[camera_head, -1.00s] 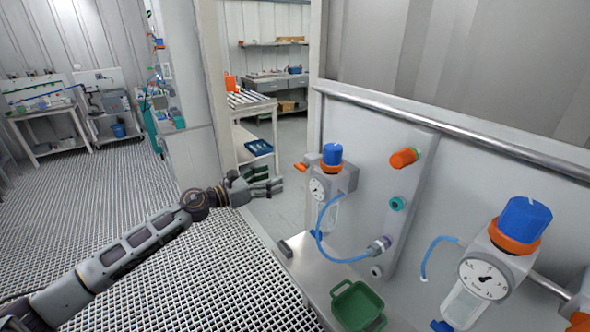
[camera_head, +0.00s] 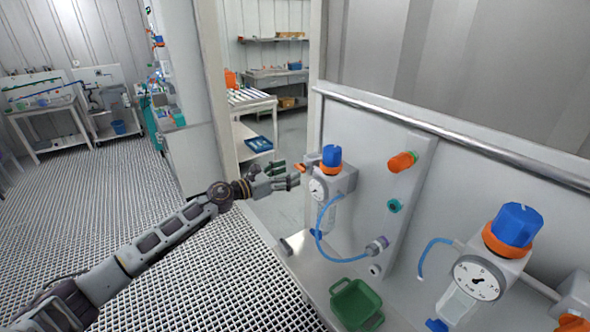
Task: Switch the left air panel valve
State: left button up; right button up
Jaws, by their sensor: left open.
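The left air regulator (camera_head: 336,182) is mounted on the grey panel, with a blue knob (camera_head: 331,155) over an orange ring and a round gauge. A small orange valve handle (camera_head: 300,168) sticks out from its left side. My left gripper (camera_head: 293,176) is open, with its fingertips close to this orange handle; I cannot tell whether they touch it. A blue hose (camera_head: 330,252) curves from the regulator to a fitting on the panel. My right gripper is not in view.
A second, larger regulator (camera_head: 491,265) with a blue knob is at the right. An orange knob (camera_head: 402,162) and a teal fitting (camera_head: 394,206) are on the panel between them. A green bin (camera_head: 356,304) sits on the ledge below. A metal rail (camera_head: 440,127) runs above.

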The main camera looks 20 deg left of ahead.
aim_at(298, 169)
pick_arm(q)
jog(key=shift+p+x, duration=0.3)
jog(key=shift+x, duration=1)
jog(key=shift+w+d, duration=0.2)
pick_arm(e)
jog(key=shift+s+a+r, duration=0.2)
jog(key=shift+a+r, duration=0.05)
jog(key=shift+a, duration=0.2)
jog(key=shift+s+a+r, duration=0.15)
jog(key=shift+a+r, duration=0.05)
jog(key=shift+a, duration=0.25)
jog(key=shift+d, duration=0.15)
pick_arm(q)
jog(key=c, duration=1)
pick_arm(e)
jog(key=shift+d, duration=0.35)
